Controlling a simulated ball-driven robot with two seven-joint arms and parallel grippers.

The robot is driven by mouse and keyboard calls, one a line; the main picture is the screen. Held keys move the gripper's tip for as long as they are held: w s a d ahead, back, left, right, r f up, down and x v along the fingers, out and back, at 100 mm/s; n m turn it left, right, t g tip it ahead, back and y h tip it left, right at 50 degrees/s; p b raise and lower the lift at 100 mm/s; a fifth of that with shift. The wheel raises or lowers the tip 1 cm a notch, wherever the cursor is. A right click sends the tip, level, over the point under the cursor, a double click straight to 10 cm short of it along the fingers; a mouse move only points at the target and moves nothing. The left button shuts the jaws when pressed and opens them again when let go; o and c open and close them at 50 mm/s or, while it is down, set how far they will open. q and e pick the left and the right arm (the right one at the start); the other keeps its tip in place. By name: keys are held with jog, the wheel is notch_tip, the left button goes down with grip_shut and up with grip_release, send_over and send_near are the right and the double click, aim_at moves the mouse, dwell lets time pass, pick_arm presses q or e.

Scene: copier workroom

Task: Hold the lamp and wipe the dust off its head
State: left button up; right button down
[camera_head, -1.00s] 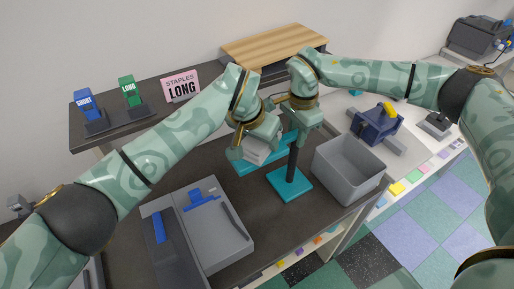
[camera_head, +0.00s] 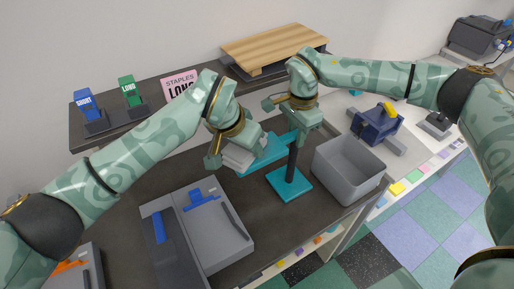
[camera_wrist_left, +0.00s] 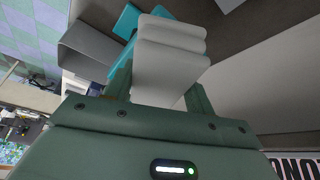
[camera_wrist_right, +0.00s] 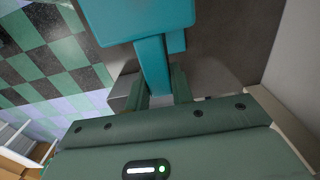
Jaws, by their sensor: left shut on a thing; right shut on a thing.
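The lamp stands on a square teal base (camera_head: 291,186) with a dark post. Its flat teal head (camera_head: 268,152) reaches left from the post. My right gripper (camera_head: 296,134) is shut on the lamp near the post's top. In the right wrist view a teal bar of the lamp (camera_wrist_right: 154,68) runs between its fingers. My left gripper (camera_head: 232,148) is shut on a pale grey folded cloth (camera_head: 238,160), at the left end of the head. The left wrist view shows the cloth (camera_wrist_left: 170,58) in front of teal parts. I cannot tell whether cloth and head touch.
A grey open bin (camera_head: 348,172) stands right of the lamp. A grey tray-like device with blue parts (camera_head: 215,228) lies in front left. A blue device (camera_head: 376,124) sits farther right.

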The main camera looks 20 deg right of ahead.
pick_arm(q)
jog(key=a, duration=0.6)
jog(key=shift+s+a+f, duration=0.3)
jog(key=shift+s+a, duration=0.1)
jog(key=shift+s, duration=0.05)
notch_tip(320, 180, up, 6)
dwell(0.6)
dwell(0.4)
